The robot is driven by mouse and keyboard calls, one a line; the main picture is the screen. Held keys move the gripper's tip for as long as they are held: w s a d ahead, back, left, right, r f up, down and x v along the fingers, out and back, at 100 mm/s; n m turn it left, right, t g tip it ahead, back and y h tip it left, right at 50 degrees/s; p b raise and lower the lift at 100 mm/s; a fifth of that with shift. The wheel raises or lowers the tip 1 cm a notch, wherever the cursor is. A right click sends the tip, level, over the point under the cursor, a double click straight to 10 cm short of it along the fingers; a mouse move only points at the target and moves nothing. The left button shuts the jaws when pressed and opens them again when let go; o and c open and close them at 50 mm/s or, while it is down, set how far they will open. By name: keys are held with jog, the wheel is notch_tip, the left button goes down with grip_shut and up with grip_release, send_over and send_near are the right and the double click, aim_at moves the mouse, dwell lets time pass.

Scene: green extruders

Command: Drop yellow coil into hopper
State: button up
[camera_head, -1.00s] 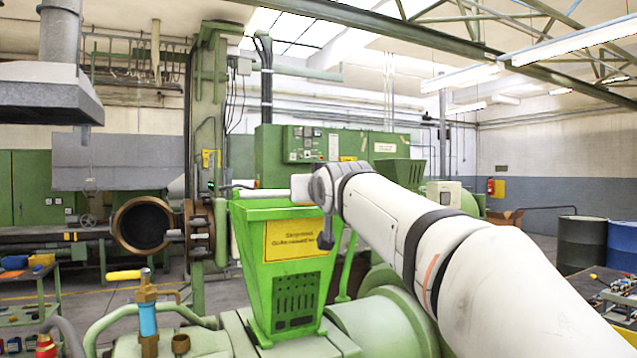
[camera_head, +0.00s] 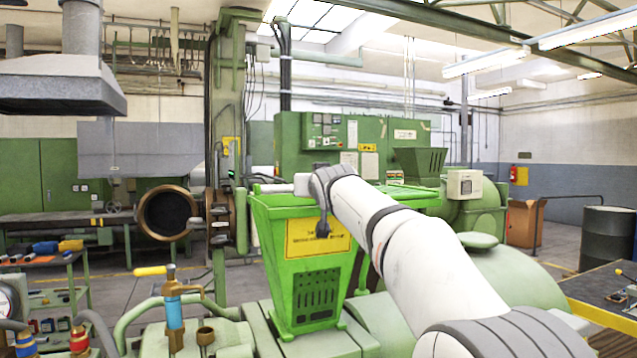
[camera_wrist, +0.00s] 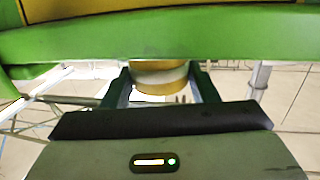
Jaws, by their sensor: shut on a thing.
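The yellow coil (camera_wrist: 158,77), a ring with yellow and pale bands, sits between the two fingers of my gripper (camera_wrist: 160,88) in the wrist view. My gripper is shut on it. The green hopper (camera_head: 305,285) stands in the middle of the head view, with a yellow sign on its front and dark slots lower down. My wrist crosses the hopper's top edge in the head view. The fingers and coil cannot be made out there. In the wrist view a green edge of the hopper (camera_wrist: 150,40) runs just above the coil. Whether the coil is over the opening cannot be told.
A blue and brass valve with a yellow handle (camera_head: 172,312) stands left of the hopper. A round dark port (camera_head: 168,214) is behind it. A tool cart (camera_head: 45,285) is at the left. Green machinery (camera_head: 345,145) fills the back, and a dark barrel (camera_head: 605,237) stands at the right.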

jog(key=shift+w, duration=0.1)
jog(key=o, duration=1.2)
jog(key=b+v, duration=0.3)
jog(key=v, duration=0.4)
jog(key=shift+s, duration=0.35)
jog(key=shift+d, duration=0.1)
